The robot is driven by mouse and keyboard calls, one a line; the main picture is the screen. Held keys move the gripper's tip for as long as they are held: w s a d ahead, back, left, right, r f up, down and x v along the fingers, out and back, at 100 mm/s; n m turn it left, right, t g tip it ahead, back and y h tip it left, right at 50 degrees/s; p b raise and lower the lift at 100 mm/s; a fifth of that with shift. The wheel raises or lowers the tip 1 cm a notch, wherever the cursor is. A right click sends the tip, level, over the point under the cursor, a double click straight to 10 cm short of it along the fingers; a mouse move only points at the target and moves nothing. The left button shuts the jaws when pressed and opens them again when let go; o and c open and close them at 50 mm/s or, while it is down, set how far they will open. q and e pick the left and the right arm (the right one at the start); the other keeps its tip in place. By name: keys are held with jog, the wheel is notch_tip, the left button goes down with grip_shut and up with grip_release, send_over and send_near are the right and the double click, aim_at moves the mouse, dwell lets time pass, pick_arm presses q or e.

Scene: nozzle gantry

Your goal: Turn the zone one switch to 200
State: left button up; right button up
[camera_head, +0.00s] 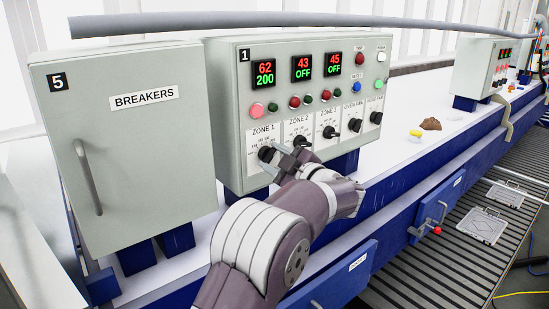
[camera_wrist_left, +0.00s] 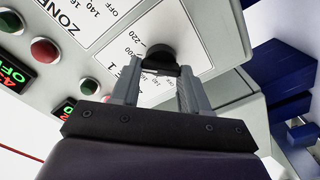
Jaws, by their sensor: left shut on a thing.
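The zone one switch is a black rotary knob (camera_head: 267,154) under the ZONE 1 label on grey control panel 1 (camera_head: 226,95). Its display (camera_head: 263,73) reads 62 in red over 200 in green. My left gripper (camera_head: 277,161) reaches the knob from the lower right and is shut on it. In the left wrist view the two fingers (camera_wrist_left: 158,74) sit on either side of the black knob (camera_wrist_left: 161,55), with printed numbers such as 200 and 220 beside it. The fingers and arm partly hide the zone one dial in the head view. My right gripper is not in view.
The zone 2 knob (camera_head: 301,141) and zone 3 knob (camera_head: 329,132) are close to the right, with oven fan knobs beyond. Their displays read 43 OFF and 45 OFF. The breakers cabinet (camera_head: 133,150) stands to the left. A second panel (camera_head: 478,68) is farther back.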

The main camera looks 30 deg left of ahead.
pick_arm(q)
jog(key=o, duration=1.1)
jog(key=shift+c, duration=0.2)
jog(key=b+v, duration=0.6)
jog(key=v, duration=0.6)
jog(key=shift+d, duration=0.35)
jog(key=shift+s+f, duration=0.1)
